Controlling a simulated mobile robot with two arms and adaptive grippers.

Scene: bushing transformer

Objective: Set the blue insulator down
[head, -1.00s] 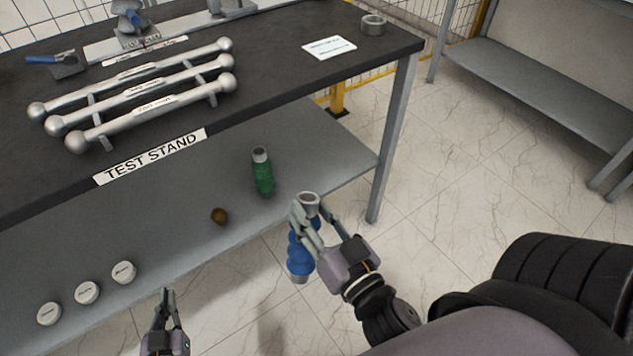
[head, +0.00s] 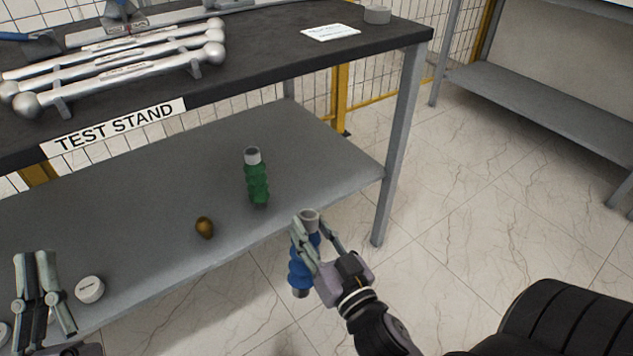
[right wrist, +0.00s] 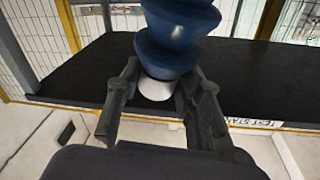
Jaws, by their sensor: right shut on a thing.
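The blue insulator (head: 300,272) hangs upright in my right gripper (head: 318,238), in front of the lower shelf's front edge in the head view. Its grey top end (head: 310,214) shows between the fingers. In the right wrist view the blue insulator (right wrist: 178,35) stands between the two fingers of my right gripper (right wrist: 160,100), with a pale end at the fingers. My left gripper (head: 42,290) is at the lower left of the head view, its fingers apart and nothing between them, by the shelf's front edge.
On the grey lower shelf (head: 330,160) stand a green insulator (head: 257,183), a small brown knob (head: 205,227) and a white round cap (head: 90,289). The test stand top (head: 270,60) above holds silver bars (head: 130,70) and a grey ring (head: 377,15). The shelf's right part is clear.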

